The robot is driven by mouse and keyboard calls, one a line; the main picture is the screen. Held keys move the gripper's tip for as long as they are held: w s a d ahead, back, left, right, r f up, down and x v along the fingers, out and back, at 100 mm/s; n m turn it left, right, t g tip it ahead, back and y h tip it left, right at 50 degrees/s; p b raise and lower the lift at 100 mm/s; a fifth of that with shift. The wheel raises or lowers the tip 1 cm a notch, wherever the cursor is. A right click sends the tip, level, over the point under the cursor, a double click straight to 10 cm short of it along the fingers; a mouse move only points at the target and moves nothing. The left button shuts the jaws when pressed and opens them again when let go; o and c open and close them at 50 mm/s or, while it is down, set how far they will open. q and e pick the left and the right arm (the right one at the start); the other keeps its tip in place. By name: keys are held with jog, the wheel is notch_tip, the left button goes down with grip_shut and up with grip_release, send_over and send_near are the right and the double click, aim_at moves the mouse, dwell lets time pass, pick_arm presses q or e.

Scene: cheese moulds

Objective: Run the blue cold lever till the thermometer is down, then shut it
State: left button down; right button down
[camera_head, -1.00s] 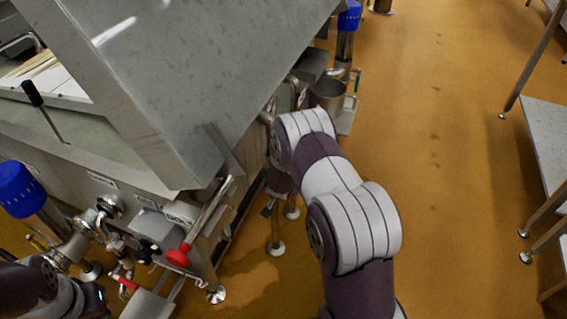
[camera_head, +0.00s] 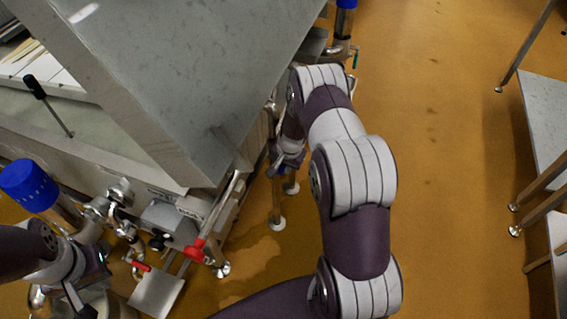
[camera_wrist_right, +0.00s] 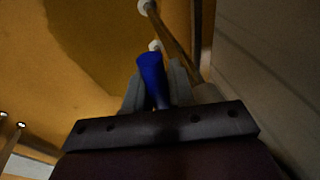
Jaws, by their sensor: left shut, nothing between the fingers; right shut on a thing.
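The blue lever (camera_wrist_right: 151,78) shows in the right wrist view, between the fingers of my right gripper (camera_wrist_right: 155,90), which is shut on it. In the head view my right gripper (camera_head: 280,162) is by the corner of the steel vat, and the lever cannot be made out there. My left gripper (camera_head: 82,300) is shut and empty at the lower left, near the pipes. A thin probe with a black head (camera_head: 35,86) stands tilted in the vat; it may be the thermometer, but no reading can be made out.
A red-handled lever (camera_head: 195,250) and a smaller red handle (camera_head: 141,266) are among the pipes at the vat's side. A blue-capped post (camera_head: 30,187) stands at the left. A steel table (camera_head: 545,115) is at the right, with open floor between.

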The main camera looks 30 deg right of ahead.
dwell(0.3)
jog(key=c, duration=1.3)
grip_release()
jog(key=shift+c, duration=0.2)
jog(key=p+v, duration=0.3)
jog(key=v, duration=0.9)
jog(key=shift+r+p, duration=0.35)
